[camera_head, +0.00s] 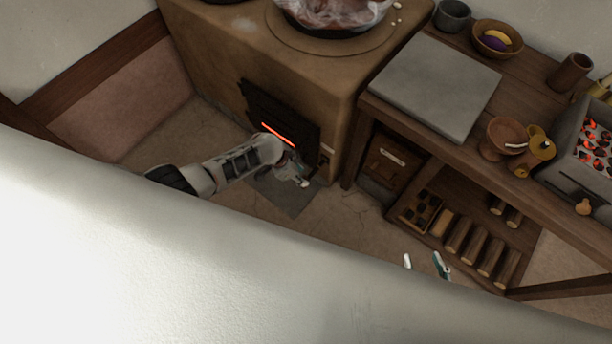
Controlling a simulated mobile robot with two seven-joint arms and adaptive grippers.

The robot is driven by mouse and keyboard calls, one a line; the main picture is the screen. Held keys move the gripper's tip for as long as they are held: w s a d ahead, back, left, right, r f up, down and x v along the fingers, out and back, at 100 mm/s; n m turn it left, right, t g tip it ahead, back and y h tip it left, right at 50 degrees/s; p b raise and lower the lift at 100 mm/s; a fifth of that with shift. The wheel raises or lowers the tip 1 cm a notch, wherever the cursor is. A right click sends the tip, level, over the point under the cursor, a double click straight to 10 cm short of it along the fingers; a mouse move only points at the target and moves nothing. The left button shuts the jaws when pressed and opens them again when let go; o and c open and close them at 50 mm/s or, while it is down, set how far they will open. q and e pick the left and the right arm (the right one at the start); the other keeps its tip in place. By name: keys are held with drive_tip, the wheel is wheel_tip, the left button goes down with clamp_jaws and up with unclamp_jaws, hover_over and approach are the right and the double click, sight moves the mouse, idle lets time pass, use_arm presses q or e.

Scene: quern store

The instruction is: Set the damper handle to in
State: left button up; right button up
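The clay stove (345,105) stands at the upper middle, with a dark iron firebox door (262,108) low on its front and a glowing orange slot in it. A small pale fitting (326,149) sits on the stove front, right of the door; it may be the damper handle, but it is too small to tell its setting. My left gripper (302,181) is in front of the stove, below and left of this fitting. Its fingers are too small and bunched to read. My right gripper (425,262) is low in the middle, fingertips apart, with nothing seen between them.
A wooden bench (470,165) with a grey slab (436,84), bowls and a coal-filled tray (592,140) runs along the right. A drawer box (388,165) and several logs (470,240) sit beneath it. My own pale body hides the lower left.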

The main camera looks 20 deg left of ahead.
sight(303, 177)
use_arm(q)
drive_tip(key=x, duration=0.1)
drive_tip(key=b+x, duration=0.1)
drive_tip(key=x, duration=0.1)
drive_tip(key=shift+s+f, duration=0.15)
drive_tip(key=shift+s, duration=0.25)
drive_tip(key=shift+w+d+f+b, duration=0.15)
drive_tip(key=shift+w+f+b, duration=0.2)
drive_tip(key=shift+w+b, duration=0.1)
drive_tip(key=shift+r, duration=0.15)
use_arm(e)
drive_tip(key=shift+w+a+r, duration=0.25)
drive_tip(key=shift+w+r, duration=0.15)
drive_tip(key=shift+w, duration=0.15)
drive_tip(key=shift+w+a+r, duration=0.25)
drive_tip(key=shift+w+r, duration=0.1)
drive_tip(key=shift+w, duration=0.15)
use_arm(q)
drive_tip(key=shift+c, duration=0.5)
